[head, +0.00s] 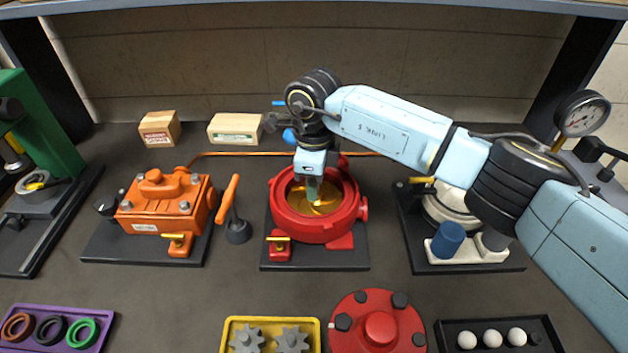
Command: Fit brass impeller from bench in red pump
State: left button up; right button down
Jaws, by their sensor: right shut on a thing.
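The red pump (313,233) stands open on a dark base plate in the middle of the bench. The brass impeller (322,206) shows as a golden shape inside the round pump housing. My right gripper (313,196) points down into the housing from above and is shut on the impeller. The gripper hides part of the impeller, so I cannot tell whether it is fully seated. The red pump cover (379,328) lies on the bench in front of the pump. My left gripper is not in view.
An orange pump (163,208) and an orange-handled tool (229,200) stand left of the red pump. A white pump (468,252) with a blue cylinder is at right. A purple tray (104,315), yellow tray (271,319) and black tray (552,340) line the front. Boxes (236,128) stand behind.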

jog(key=shift+f+b, duration=0.55)
jog(key=shift+f, duration=0.15)
jog(key=c, duration=1.1)
grip_release()
jog(key=shift+f, duration=0.1)
jog(key=shift+r+p, duration=1.5)
jog(key=shift+r, duration=1.6)
notch_tip(320, 180, up, 13)
jog(key=shift+r+b, duration=0.2)
jog(key=shift+b, duration=0.2)
